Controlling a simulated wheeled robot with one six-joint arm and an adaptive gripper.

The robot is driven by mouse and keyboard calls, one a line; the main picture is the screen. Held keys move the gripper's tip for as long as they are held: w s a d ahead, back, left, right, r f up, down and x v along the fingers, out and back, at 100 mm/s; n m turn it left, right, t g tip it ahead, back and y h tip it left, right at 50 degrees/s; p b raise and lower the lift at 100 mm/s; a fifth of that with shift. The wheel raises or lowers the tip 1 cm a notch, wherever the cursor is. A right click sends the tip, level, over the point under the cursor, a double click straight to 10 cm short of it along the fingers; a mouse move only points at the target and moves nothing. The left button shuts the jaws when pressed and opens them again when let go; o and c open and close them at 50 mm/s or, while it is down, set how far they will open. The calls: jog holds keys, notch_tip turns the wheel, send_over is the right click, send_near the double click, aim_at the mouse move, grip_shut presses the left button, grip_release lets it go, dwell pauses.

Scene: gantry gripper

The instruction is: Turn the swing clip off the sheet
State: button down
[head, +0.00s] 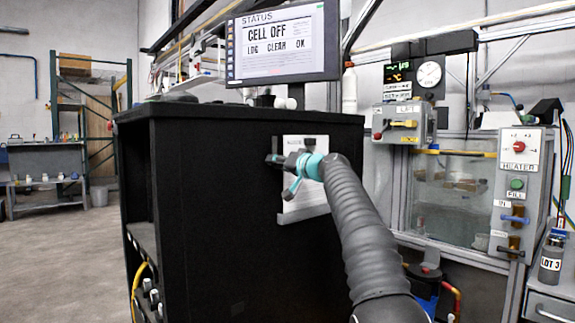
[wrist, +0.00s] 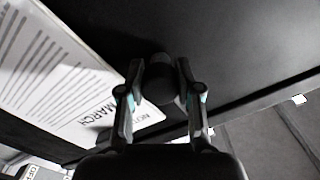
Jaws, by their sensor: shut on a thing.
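A white printed sheet (head: 291,187) is on the side of a black cabinet, partly hidden by my arm and gripper. In the wrist view the sheet (wrist: 62,72) lies at the left, with its heading edge near my fingers. My gripper (head: 277,160) is at the sheet's upper left edge. In the wrist view my gripper (wrist: 159,70) is shut on a dark rounded part, the swing clip (wrist: 158,86), between both fingertips. The rest of the clip is hidden or too dark to make out. I cannot tell whether it overlaps the sheet.
The black cabinet (head: 225,220) has open shelves at its left. A grey ledge (head: 302,213) runs under the sheet. A status monitor (head: 282,45) stands above the cabinet. A heater panel (head: 517,160) is at the right. Open floor (head: 60,255) lies at the left.

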jog(key=shift+d+r, duration=0.1)
jog(key=c, duration=0.8)
grip_release()
jog(key=shift+o, duration=0.2)
jog(key=v, duration=1.2)
